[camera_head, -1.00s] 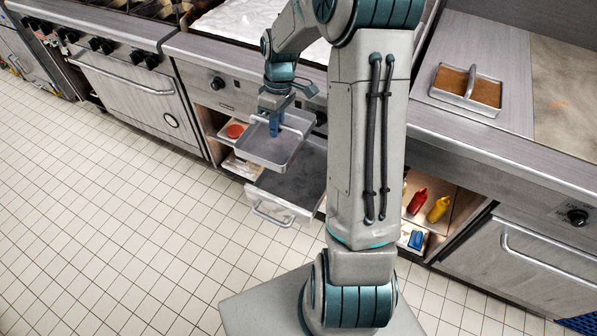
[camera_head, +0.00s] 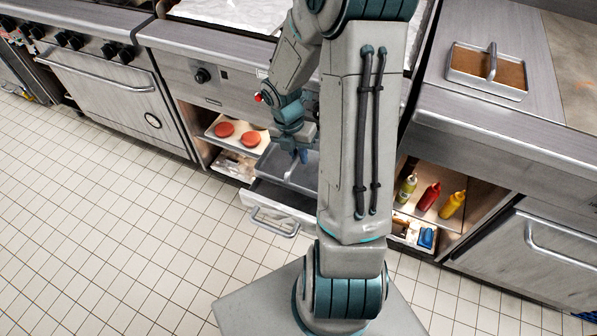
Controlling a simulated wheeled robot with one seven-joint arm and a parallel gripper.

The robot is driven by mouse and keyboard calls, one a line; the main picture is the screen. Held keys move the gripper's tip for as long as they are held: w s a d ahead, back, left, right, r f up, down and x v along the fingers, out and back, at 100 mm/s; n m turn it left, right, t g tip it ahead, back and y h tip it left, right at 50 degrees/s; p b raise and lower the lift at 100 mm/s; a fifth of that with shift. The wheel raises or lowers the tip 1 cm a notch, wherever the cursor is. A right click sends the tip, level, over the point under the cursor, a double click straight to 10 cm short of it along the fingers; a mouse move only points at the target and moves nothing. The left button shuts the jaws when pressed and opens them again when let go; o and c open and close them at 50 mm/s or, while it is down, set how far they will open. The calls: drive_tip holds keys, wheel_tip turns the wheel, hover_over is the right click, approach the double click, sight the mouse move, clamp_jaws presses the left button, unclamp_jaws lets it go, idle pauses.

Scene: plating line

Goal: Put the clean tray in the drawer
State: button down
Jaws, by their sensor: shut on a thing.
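The clean tray (camera_head: 270,162) is a shallow grey metal pan, empty where I can see it. It is over the back part of the open drawer (camera_head: 281,207), roughly level. I cannot tell whether it touches the drawer floor or hangs just above it. My gripper (camera_head: 302,157) points down into the tray and is shut on it near its middle; the fingertips are small and partly shaded. My upright arm hides the right side of the tray and of the drawer. The drawer is pulled out below the griddle counter, its handle (camera_head: 273,228) facing the floor aisle.
Shelves left of the drawer hold red patties (camera_head: 224,130) on a board. Right of my arm, a cubby holds sauce bottles (camera_head: 429,196) and a blue item (camera_head: 426,237). Tiled floor is open at left.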

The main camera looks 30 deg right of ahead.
sight(298, 166)
drive_tip(key=shift+f+b, duration=0.75)
drive_tip(key=shift+f, duration=2.75)
drive_tip(key=shift+f, duration=0.2)
drive_tip(key=c, duration=1.4)
unclamp_jaws()
drive_tip(key=shift+r, duration=0.1)
